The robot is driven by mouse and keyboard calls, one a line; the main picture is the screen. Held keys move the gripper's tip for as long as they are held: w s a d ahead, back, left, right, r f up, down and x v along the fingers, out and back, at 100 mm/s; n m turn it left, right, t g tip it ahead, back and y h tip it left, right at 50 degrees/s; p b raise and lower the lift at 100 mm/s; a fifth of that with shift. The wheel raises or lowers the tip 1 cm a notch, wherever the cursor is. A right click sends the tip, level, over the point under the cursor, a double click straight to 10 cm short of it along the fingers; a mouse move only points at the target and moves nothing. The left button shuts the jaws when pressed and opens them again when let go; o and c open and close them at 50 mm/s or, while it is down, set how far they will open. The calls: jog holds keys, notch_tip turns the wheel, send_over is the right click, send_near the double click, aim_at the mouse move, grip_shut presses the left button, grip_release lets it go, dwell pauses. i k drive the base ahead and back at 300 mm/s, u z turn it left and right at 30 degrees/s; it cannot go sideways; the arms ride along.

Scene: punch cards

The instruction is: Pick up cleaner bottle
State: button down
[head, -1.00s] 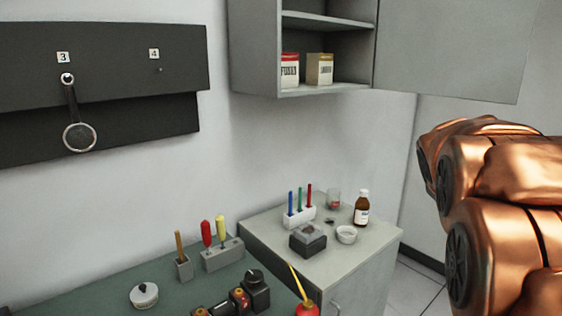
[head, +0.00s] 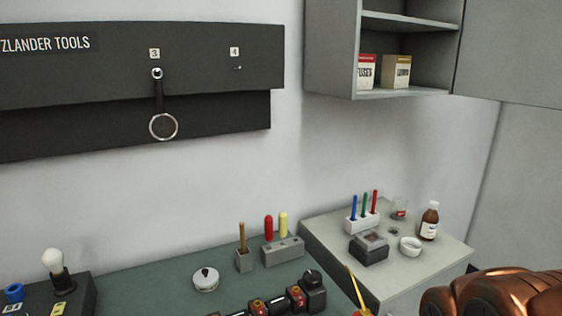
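A small brown bottle (head: 429,222) with a white cap and a white label stands upright at the back right of the grey cabinet top (head: 326,233). It looks like the cleaner bottle, but I cannot read its label. My copper-coloured arm shows at the bottom right, in front of the cabinet. My gripper is not in the picture, so its fingers and anything in them are hidden.
Near the bottle are a glass jar (head: 399,207), a white dish (head: 411,246), a dark box (head: 369,248) and a pen holder (head: 362,224). An open wall cabinet (head: 400,92) hangs above. The green bench (head: 150,279) holds tools and a lamp bulb (head: 54,262).

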aim_at(430, 219)
jog(key=z, duration=2.3)
jog(key=i, duration=3.85)
jog(key=u, duration=4.15)
